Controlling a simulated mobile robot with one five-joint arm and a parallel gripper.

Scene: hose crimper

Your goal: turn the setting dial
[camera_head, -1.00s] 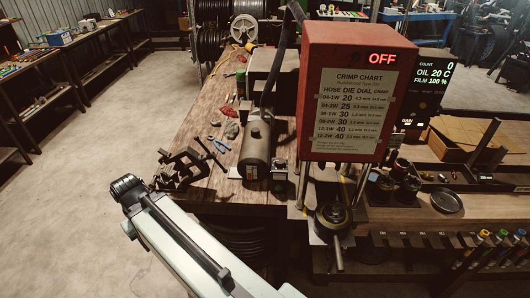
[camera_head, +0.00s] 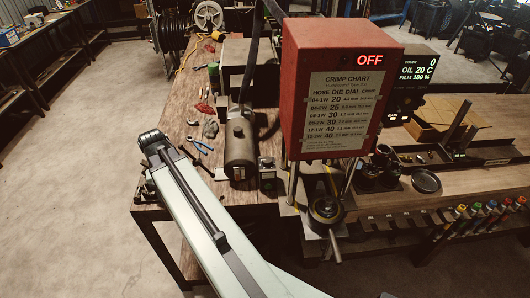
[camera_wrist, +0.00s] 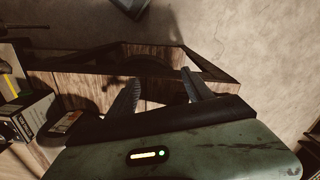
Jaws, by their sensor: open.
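The red crimper head (camera_head: 314,109) stands on the bench with a crimp chart on its front and a red OFF display. A round dark die fixture (camera_head: 326,211) sits below it. A small dark control box (camera_head: 267,176) stands left of the crimper, beside a grey cylinder (camera_head: 239,150). I cannot make out the setting dial for sure. My gripper (camera_wrist: 161,75) is open and empty in the wrist view, pointing over a bench edge and the floor. A dark box with printed text (camera_wrist: 27,122) lies left of the fingers, apart from them. The head view does not show my fingers clearly.
A black metal frame (camera_wrist: 145,64) lies across the wrist view beyond my fingers. A round dish (camera_head: 426,181) sits on the right bench. Open concrete floor (camera_head: 90,170) is at left.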

